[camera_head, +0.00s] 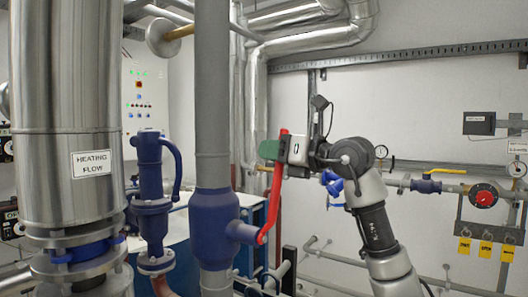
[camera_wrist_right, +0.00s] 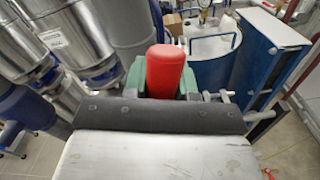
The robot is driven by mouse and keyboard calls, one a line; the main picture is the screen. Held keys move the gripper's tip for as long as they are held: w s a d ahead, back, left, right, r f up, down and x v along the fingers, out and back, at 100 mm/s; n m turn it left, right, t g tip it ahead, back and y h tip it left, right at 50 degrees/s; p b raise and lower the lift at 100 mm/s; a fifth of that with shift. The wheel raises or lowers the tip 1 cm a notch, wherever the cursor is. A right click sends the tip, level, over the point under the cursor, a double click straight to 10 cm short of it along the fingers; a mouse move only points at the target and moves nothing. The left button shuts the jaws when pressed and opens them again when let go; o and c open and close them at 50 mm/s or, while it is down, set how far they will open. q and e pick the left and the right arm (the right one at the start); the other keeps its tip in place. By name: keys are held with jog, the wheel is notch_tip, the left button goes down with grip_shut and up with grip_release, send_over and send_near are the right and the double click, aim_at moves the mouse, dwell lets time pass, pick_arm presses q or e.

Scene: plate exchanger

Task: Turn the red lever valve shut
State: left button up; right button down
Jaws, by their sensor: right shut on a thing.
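The red lever (camera_head: 273,198) sits on a blue valve body (camera_head: 217,225) on a grey vertical pipe, at the centre of the head view. The lever stands nearly upright, its top leaning slightly right. My right gripper (camera_head: 277,150) is shut on the upper end of the red lever. In the right wrist view the lever's rounded red end (camera_wrist_right: 165,72) shows between the green fingers of the gripper (camera_wrist_right: 162,84). The lower part of the lever is hidden there. My left gripper is not in view.
A steel cylinder labelled "HEATING FLOW" (camera_head: 66,130) and a blue pump-like fitting (camera_head: 153,200) stand left of the valve. A blue tank (camera_wrist_right: 215,65) is behind the lever.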

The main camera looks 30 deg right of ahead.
jog(key=w+d+f+m+b, duration=0.1)
jog(key=w+d+f+m, duration=0.1)
jog(key=d+f+m, duration=0.4)
jog(key=w+d+f+m+b, duration=0.2)
jog(key=d+f+m, duration=0.4)
jog(key=f, duration=0.5)
jog(key=shift+w+f+m+b, duration=0.25)
jog(key=shift+w+m, duration=0.25)
jog(key=shift+m, duration=0.9)
jog(key=shift+a+f, duration=0.1)
jog(key=c, duration=1.4)
grip_release()
jog(key=o, duration=0.5)
jog(key=b+v, duration=0.7)
jog(key=v, duration=0.4)
